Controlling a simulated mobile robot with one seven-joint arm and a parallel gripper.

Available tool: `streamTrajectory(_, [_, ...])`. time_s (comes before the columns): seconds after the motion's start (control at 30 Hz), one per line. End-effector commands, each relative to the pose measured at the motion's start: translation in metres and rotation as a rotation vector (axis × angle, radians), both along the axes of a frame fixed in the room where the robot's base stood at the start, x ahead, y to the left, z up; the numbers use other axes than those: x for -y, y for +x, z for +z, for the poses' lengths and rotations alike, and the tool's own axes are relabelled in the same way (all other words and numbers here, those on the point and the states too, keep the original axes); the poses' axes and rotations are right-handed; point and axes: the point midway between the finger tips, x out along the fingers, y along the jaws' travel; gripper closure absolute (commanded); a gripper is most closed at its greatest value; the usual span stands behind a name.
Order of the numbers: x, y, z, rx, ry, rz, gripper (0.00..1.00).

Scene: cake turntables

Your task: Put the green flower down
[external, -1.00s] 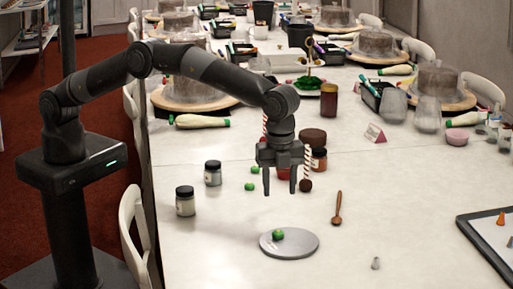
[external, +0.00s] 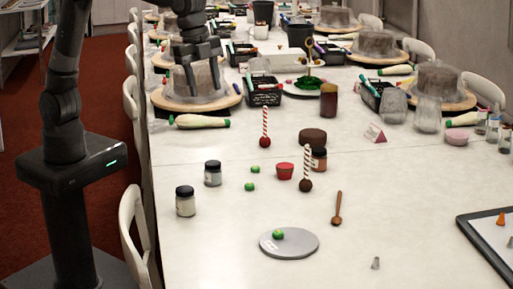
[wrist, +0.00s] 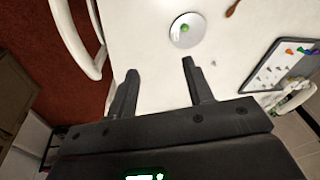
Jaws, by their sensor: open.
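A small green piece, probably the green flower (external: 278,234), rests on a round grey plate (external: 302,246) near the front of the table. In the wrist view the green piece (wrist: 184,28) and the plate (wrist: 196,37) show near the top, beyond my fingertips. My gripper (external: 203,62) is open and empty, raised high at the upper left of the external view, well apart from the plate. Its two fingers (wrist: 159,68) stand apart in the wrist view with nothing between them. Two more small green pieces (external: 252,178) lie on the table behind the plate.
Two jars (external: 185,201) stand left of the plate. A wooden spoon (external: 337,208) lies to the right, and a tray (external: 492,226) lies at the right edge.

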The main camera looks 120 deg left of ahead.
Motion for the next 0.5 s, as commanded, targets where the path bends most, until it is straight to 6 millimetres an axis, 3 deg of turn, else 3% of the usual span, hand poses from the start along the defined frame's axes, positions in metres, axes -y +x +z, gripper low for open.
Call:
streamTrajectory(0.03, [0.002, -0.018, 0.01, 0.017, -0.003, 0.018, 0.53])
streamTrajectory(0.23, [0.007, -0.082, 0.03, 0.069, -0.022, 0.096, 0.53])
streamTrajectory(0.5, [0.013, -0.171, 0.036, 0.138, -0.06, 0.2, 0.53])
